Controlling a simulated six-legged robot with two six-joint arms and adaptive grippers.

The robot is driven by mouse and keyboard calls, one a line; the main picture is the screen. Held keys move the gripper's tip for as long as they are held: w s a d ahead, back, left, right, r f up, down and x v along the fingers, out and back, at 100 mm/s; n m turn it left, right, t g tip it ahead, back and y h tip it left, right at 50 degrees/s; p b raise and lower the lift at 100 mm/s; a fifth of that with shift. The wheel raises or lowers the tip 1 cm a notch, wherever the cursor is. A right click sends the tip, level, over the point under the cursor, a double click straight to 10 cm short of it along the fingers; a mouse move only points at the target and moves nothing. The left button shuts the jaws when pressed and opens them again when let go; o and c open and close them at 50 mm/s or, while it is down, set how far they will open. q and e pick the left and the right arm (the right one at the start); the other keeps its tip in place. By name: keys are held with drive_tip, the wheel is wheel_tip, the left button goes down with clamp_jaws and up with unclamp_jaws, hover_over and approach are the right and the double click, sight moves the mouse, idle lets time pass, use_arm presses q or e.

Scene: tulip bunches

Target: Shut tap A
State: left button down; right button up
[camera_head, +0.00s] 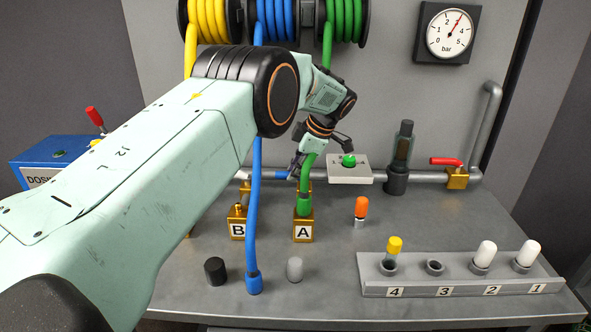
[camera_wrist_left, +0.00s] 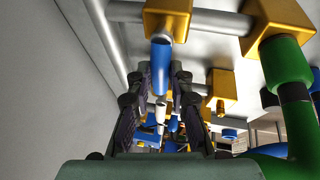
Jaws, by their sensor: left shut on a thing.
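The brass block marked A (camera_head: 303,227) stands on the bench with a green hose (camera_head: 305,201) fitted on top; the hose also shows in the left wrist view (camera_wrist_left: 286,62). A blue tap lever (camera_head: 283,174) shows by the pipe behind block A. In the left wrist view the blue lever (camera_wrist_left: 161,52) comes from a brass valve body (camera_wrist_left: 166,18) and reaches between my fingers. My left gripper (camera_head: 298,166) is shut on this lever, beside the green hose. The hose and fingers partly hide the lever in the head view. My right gripper is out of view.
Block B (camera_head: 238,228) stands left of A, with a blue hose (camera_head: 254,205) hanging in front. A red-handled tap (camera_head: 446,161), a grey box with a green button (camera_head: 349,172) and a gauge (camera_head: 450,33) are to the right. A numbered rack (camera_head: 458,285) stands in front.

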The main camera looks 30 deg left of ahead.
use_arm(q)
drive_tip(key=shift+a, duration=0.1)
drive_tip(key=c, duration=1.2)
unclamp_jaws()
drive_tip(key=v, duration=1.2)
drive_tip(key=shift+r, duration=0.1)
